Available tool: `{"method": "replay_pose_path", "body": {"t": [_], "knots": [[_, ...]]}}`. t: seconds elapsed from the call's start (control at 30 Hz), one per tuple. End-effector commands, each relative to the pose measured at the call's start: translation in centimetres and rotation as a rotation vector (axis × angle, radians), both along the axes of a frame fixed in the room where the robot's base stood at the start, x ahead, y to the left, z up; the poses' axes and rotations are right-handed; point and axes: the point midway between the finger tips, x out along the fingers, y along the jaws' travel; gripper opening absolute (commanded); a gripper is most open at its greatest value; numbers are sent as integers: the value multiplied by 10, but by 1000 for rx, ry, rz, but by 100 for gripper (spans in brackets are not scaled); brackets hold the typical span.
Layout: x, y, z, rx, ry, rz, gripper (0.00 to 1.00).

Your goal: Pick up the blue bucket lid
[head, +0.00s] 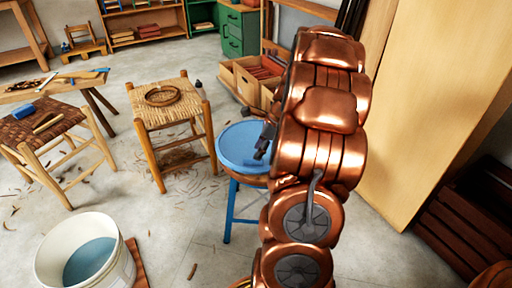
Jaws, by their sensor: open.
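The blue bucket lid (237,146) looks like a round blue disc with a raised rim. It lies flat on top of a small stool with blue legs (229,207), in the middle of the head view. A brownish edge of the stool shows under the lid's front. My gripper (262,151) is dark grey and open, over the right part of the lid. My copper arm hides the lid's right side and part of the gripper. I cannot tell whether the fingers touch the lid.
A white bucket (120,252) with something blue inside stands at the lower left. A woven stool (145,115) with a coiled ring stands left of the lid. Wooden drawers or crates (240,85) are behind it. A tall pale panel (425,100) stands at right. Shavings litter the floor.

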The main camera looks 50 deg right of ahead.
Motion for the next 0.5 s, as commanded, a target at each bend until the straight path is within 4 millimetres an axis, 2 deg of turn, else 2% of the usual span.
{"method": "replay_pose_path", "body": {"t": [0.03, 0.27, 0.5], "knots": [[3, 2, -10, 1, 1, 1, 42], [14, 8, -37, 1, 1, 1, 42], [15, 9, -39, 0, 0, 0, 42]]}}
